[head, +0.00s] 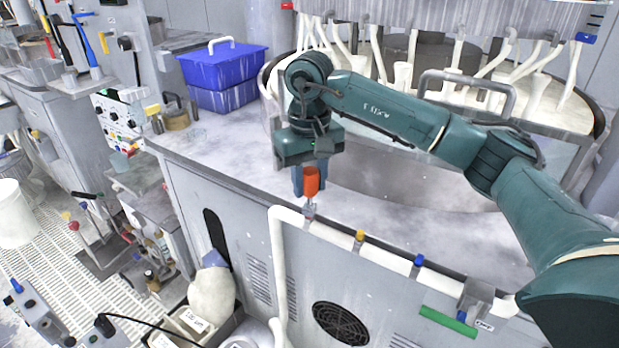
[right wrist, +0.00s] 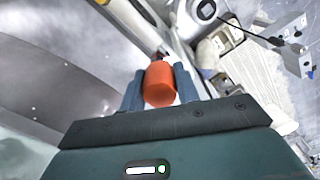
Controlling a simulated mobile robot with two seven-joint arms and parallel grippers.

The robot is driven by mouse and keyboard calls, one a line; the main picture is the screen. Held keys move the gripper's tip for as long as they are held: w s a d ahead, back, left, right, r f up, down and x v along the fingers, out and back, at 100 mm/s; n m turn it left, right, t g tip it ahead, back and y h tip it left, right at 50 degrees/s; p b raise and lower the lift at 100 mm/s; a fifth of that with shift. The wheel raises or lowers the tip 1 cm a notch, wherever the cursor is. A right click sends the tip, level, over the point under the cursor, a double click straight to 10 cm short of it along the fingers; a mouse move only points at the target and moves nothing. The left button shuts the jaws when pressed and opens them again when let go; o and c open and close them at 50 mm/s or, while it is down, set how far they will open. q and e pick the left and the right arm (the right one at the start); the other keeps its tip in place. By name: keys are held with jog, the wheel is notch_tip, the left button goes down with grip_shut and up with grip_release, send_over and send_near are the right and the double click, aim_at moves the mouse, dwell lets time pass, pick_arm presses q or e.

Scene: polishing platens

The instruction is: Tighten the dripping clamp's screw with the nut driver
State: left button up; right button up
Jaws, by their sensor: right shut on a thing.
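My right gripper (head: 305,182) points down over the front edge of the machine's worktop. It is shut on the orange handle of the nut driver (head: 312,180). The handle also shows between the blue-grey fingers in the right wrist view (right wrist: 160,84). The driver stands about upright, its lower end at the left part of the white pipe (head: 330,233). I cannot tell whether it sits on a screw there. A clamp with a yellow top (head: 360,236) and one with a blue top (head: 419,260) sit farther right on the pipe. No drip is clear. My left gripper is out of view.
A blue lidded bin (head: 222,72) stands at the back left of the worktop (head: 225,140). The round polishing machine with white hoses (head: 400,75) fills the back right. A green bar (head: 448,321) is at the front panel, lower right. The worktop's left part is mostly clear.

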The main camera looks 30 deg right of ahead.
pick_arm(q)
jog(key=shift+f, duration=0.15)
pick_arm(e)
jog(key=shift+f, duration=0.3)
jog(key=o, duration=1.2)
jog(key=shift+r+b, duration=0.3)
jog(key=shift+r, duration=0.6)
notch_tip(320, 180, up, 10)
jog(key=shift+r+p, duration=0.25)
jog(key=shift+p, duration=0.1)
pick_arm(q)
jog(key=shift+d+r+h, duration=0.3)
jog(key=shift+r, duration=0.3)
pick_arm(e)
jog(key=shift+r, duration=0.45)
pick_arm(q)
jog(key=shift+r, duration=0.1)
pick_arm(e)
jog(key=shift+c, duration=0.3)
